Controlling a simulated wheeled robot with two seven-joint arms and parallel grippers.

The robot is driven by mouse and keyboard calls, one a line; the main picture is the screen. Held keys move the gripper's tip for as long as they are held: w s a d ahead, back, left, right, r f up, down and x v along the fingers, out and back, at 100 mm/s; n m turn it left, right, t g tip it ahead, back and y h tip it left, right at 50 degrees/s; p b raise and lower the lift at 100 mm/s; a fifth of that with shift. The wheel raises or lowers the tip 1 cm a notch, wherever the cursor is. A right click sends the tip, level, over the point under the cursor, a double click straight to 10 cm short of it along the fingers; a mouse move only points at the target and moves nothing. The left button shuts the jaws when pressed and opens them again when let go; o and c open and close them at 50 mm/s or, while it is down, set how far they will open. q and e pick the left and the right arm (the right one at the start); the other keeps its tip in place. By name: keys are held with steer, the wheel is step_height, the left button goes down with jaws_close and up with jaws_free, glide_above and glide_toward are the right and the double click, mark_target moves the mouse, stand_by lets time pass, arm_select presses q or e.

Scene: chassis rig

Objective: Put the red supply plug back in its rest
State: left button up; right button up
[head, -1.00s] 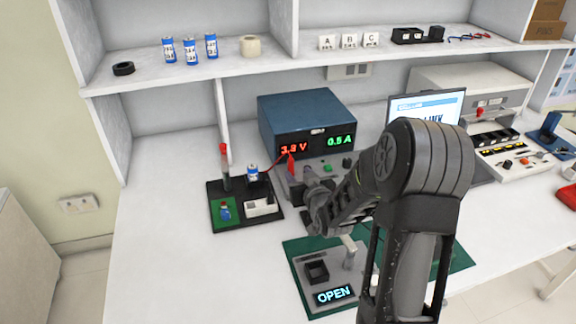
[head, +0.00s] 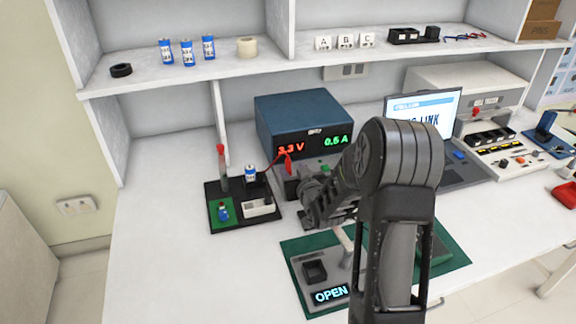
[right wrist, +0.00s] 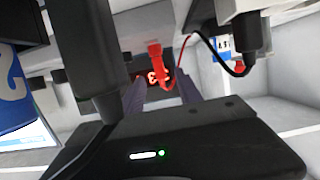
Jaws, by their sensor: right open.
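The red supply plug (head: 287,161) stands, slightly tilted, in front of the blue power supply (head: 303,108), with a thin red lead running left from it. The same plug (right wrist: 155,55) shows in the right wrist view, where the scene appears upside down. My right gripper (head: 304,194) is at the grey block in front of the supply, just below and right of the plug. Its open fingers (right wrist: 162,80) point towards the plug and do not appear closed on it. The arm hides part of the block, and I cannot make out the rest or the plug's lower end.
A black tray (head: 270,221) left of the gripper holds a blue battery (head: 250,173), a red-capped tube (head: 222,165) and a white holder (head: 258,207). A fixture marked OPEN (head: 331,294) sits on a green mat (head: 290,250) in front. The left tabletop is clear.

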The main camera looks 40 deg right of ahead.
mark_target(289, 164)
steer(key=x, duration=0.4)
steer(key=shift+w+d+p, duration=0.1)
steer(key=shift+w+p, duration=0.2)
steer(key=shift+p, duration=0.05)
steer(key=shift+c, duration=0.4)
jaws_close()
